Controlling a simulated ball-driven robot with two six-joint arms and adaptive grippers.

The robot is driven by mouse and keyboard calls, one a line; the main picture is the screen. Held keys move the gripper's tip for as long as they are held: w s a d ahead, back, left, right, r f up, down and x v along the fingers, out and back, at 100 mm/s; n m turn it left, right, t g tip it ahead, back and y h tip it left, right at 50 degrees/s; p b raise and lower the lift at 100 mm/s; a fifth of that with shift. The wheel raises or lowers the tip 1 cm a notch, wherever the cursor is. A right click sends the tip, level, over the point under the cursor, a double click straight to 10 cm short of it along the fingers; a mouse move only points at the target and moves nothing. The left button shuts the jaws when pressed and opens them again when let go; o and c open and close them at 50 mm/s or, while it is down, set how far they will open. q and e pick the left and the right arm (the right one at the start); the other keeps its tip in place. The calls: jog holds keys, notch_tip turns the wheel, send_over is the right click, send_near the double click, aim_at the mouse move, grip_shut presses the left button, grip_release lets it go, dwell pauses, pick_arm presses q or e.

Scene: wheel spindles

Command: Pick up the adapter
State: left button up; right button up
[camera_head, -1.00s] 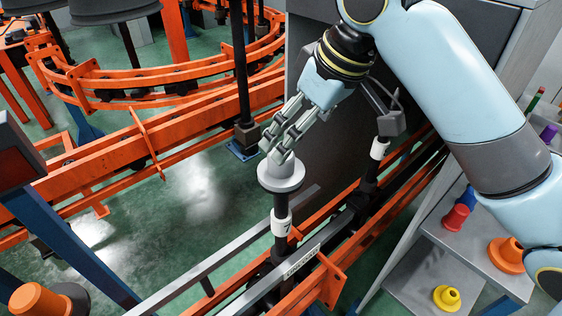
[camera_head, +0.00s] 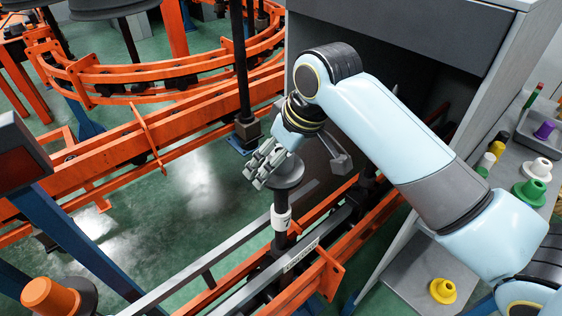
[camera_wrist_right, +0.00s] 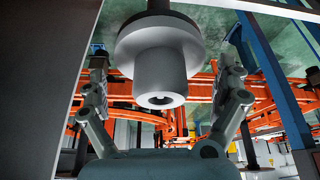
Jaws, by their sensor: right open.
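The grey adapter (camera_head: 288,174), a wide round flange with a narrower stem, sits on top of an upright spindle that has a white collar (camera_head: 281,220). In the right wrist view the adapter (camera_wrist_right: 160,70) shows large, its stem and end hole towards the camera. My right gripper (camera_head: 262,165) is at the adapter's top and partly hides it in the head view. In the wrist view its two fingers (camera_wrist_right: 163,95) are spread, one on each side of the stem, with gaps between. Nothing is held. My left gripper is not in view.
A grey rail (camera_head: 235,245) and orange beams run beside the spindle. A dark-fronted grey cabinet (camera_head: 400,30) stands behind my right arm. Shelves at right hold yellow (camera_head: 443,290), green (camera_head: 531,190) and white (camera_head: 539,168) adapters. An orange adapter (camera_head: 50,296) is at lower left.

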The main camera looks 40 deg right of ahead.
jog(key=c, duration=1.2)
